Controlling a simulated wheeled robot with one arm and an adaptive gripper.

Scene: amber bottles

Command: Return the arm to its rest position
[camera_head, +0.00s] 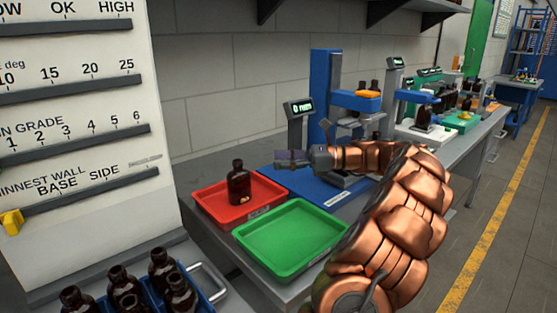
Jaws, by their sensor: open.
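My copper-coloured arm reaches in from the lower right over the bench. My gripper (291,158) is at its end, above the blue mat (308,190) and behind the red tray. It is open, with nothing seen between its fingers, and it is small in the view. An amber bottle (239,186) stands upright in the red tray (212,211), to the left of my gripper and apart from it. The green tray (290,238) in front is empty. My arm hides part of the bench and equipment behind it.
A gauge with a display (299,108) and a blue stand (324,85) rise close behind my gripper. A blue crate (196,304) of several amber bottles is at the lower left, by a white chart board (75,100). Free floor (497,230) lies to the right.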

